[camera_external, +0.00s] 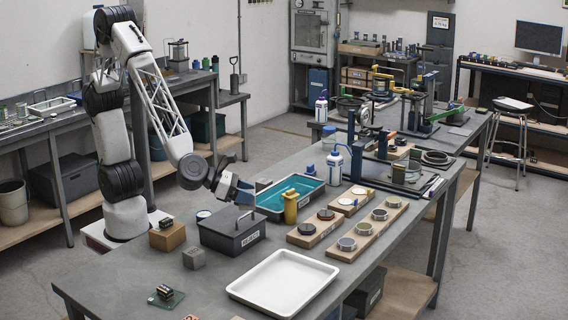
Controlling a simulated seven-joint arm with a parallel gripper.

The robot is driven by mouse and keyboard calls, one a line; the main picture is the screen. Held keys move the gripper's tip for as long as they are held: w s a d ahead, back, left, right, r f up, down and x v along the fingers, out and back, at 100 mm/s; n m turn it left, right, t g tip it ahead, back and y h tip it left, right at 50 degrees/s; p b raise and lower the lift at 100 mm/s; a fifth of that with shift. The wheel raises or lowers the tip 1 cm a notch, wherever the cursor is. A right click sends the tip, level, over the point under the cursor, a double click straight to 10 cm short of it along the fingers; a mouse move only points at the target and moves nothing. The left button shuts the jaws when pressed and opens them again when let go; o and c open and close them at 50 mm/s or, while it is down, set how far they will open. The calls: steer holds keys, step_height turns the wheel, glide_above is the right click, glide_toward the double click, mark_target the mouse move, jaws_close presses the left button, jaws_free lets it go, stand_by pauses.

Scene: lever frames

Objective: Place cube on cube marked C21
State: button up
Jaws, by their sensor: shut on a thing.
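A small grey cube (194,258) stands on the near bench, left of the dark lidded box; a mark on it is too small to read. My gripper (245,192) is above and behind the dark box, near the left end of the teal-lined tray. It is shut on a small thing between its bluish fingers. The fingers mostly hide that thing, so I cannot tell its shape or any marking.
The dark box (231,239) has a raised handle below my gripper. The teal-lined tray (262,211), a yellow canister (290,208) and wooden blocks with round pieces (313,232) stand to the right. A brown block (167,237) and white tray (283,305) are nearby.

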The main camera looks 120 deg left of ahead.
steer(key=s+d+m+t+h, duration=0.1)
steer(key=s+d, duration=0.2)
steer(key=d, duration=0.5)
steer(key=s+d+m+h, duration=0.1)
steer(key=s+d, duration=0.3)
steer(key=d, duration=0.5)
steer(key=shift+s+d+m+t+h, duration=0.2)
steer(key=shift+d+m+t+h, duration=0.1)
steer(key=shift+m+t+h, duration=0.1)
glide_above(193, 251)
steer(key=shift+f, duration=3)
steer(key=shift+f, duration=1.9)
steer(key=shift+f, duration=0.15)
steer(key=o, duration=1.1)
